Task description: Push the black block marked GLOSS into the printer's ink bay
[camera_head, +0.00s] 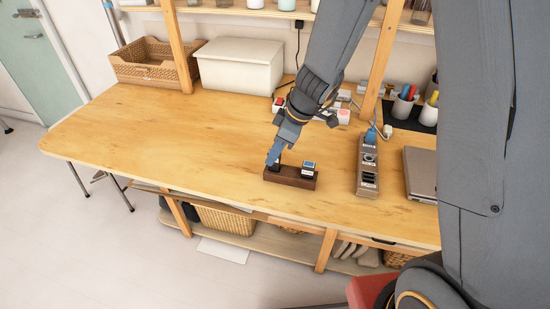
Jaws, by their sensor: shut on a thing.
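My gripper (273,158) points down at the left end of a low dark brown holder (291,180) on the wooden table. It is shut on a small dark block (277,168), mostly hidden by the fingers. I cannot tell whether this block is seated in the holder or lifted just clear of it. A second block with a blue top and pale label (308,168) stands at the right end of the holder. No GLOSS marking is readable. I cannot make out a printer or ink bay with certainty.
A long brown-grey unit with dark sockets (367,168) and a cable lies right of the holder, beside a grey laptop-like slab (422,172). Small red and white items (325,112) and pen cups (403,106) stand behind. The table's left (150,130) is clear.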

